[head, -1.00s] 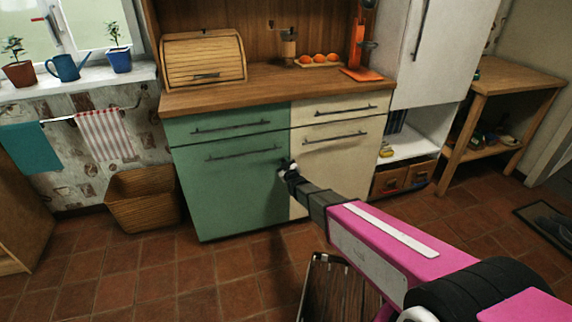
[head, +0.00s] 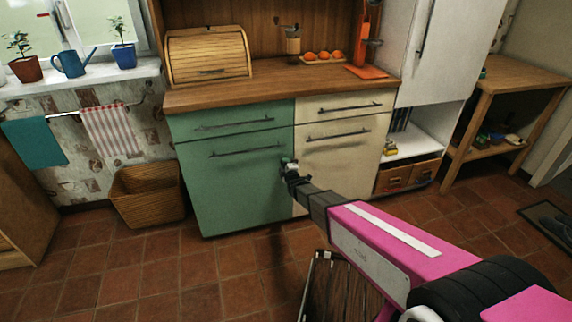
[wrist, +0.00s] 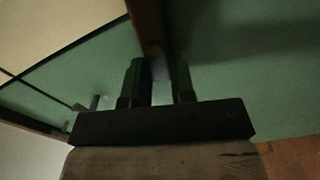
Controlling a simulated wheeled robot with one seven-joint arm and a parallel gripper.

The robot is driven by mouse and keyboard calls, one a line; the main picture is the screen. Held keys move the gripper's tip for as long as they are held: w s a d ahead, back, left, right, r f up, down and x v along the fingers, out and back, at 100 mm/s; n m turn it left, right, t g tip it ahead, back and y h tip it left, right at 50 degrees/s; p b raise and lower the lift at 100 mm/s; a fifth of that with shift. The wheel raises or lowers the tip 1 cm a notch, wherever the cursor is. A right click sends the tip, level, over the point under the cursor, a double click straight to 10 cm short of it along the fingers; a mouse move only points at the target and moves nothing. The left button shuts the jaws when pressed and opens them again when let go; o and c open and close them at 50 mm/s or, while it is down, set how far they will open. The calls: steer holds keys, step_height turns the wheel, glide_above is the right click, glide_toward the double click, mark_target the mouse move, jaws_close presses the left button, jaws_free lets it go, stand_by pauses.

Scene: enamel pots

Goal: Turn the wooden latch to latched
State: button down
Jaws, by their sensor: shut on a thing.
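The wooden latch (wrist: 147,22) shows in the wrist view as a dark brown bar coming down from the top edge to a small brass-coloured round spot. Its lower end is between my fingertips. My gripper (wrist: 158,82) is shut on the latch, with its two dark fingers either side of it against the green door. In the head view my gripper (head: 288,164) is at the right edge of the green cabinet door (head: 235,190), beside the seam with the cream door (head: 335,160). There the gripper hides the latch, so I cannot tell its angle well.
A wooden counter (head: 290,84) runs above the doors, with drawer and door handles below it. A wicker basket (head: 148,195) stands on the floor to the left. An open white shelf (head: 415,145) is to the right.

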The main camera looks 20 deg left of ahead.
steer(key=shift+f+n, duration=0.3)
steer(key=shift+n, duration=0.9)
steer(key=c, duration=1)
jaws_free()
steer(key=shift+a, duration=0.1)
steer(key=shift+o, duration=0.2)
steer(key=shift+s, duration=0.1)
steer(key=v, duration=1)
steer(key=shift+s+d, duration=0.25)
steer(key=shift+d, duration=0.05)
steer(key=shift+f, duration=0.1)
